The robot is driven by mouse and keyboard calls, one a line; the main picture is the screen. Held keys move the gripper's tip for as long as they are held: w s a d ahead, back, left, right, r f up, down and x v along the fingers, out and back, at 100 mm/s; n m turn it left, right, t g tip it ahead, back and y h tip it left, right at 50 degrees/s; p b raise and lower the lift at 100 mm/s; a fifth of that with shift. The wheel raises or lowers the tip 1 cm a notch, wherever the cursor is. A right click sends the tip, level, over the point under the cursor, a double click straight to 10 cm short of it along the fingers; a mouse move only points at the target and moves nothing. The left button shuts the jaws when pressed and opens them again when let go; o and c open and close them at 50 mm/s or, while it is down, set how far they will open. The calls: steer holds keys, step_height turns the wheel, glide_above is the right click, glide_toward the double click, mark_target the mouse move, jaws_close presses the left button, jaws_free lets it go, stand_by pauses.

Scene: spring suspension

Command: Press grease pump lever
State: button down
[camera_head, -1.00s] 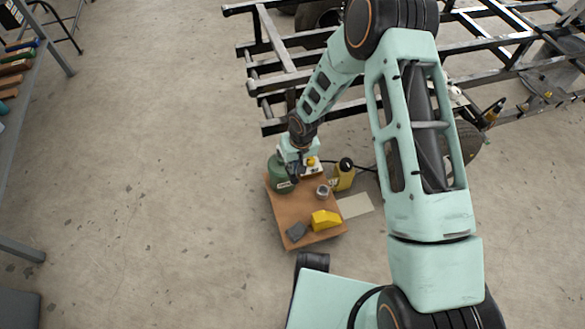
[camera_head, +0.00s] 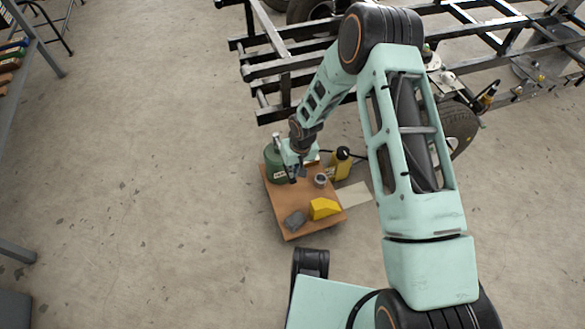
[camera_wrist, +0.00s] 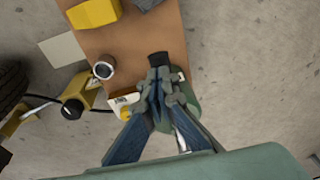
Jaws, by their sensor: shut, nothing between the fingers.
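A green canister (camera_head: 274,163) with a pale label stands at the far left corner of a brown board. It is partly hidden behind my gripper in the wrist view (camera_wrist: 186,98). My gripper (camera_head: 297,178) is shut and empty, low over the board beside the canister. In the wrist view its fingers (camera_wrist: 158,82) meet, with a dark cylindrical piece just past the tips; I cannot tell if it is the lever grip or touches them. A thin metal rod (camera_wrist: 181,142) shows by one finger. A yellow container (camera_head: 341,162) with a black top and hose stands to the right.
The brown board (camera_head: 283,200) also bears a grey can (camera_head: 321,180), a yellow wedge-shaped block (camera_head: 323,208) and a grey piece (camera_head: 295,221). A dark metal frame (camera_head: 290,85) stands behind. The floor to the left is clear.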

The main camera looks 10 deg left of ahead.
steer(key=shift+s+d+f+b, duration=0.15)
steer(key=shift+f+b, duration=0.15)
steer(key=shift+f, duration=0.4)
steer(key=shift+r+p, duration=0.35)
steer(key=shift+r, duration=0.1)
steer(key=r, duration=0.1)
steer(key=r+p, duration=0.2)
steer(key=shift+d+r, duration=0.15)
steer(key=shift+d, duration=0.15)
steer(key=s+d+r+p, duration=0.3)
steer(key=s+r, duration=0.1)
steer(key=r, duration=0.4)
steer(key=shift+s+d, duration=0.3)
steer(key=shift+d, duration=0.1)
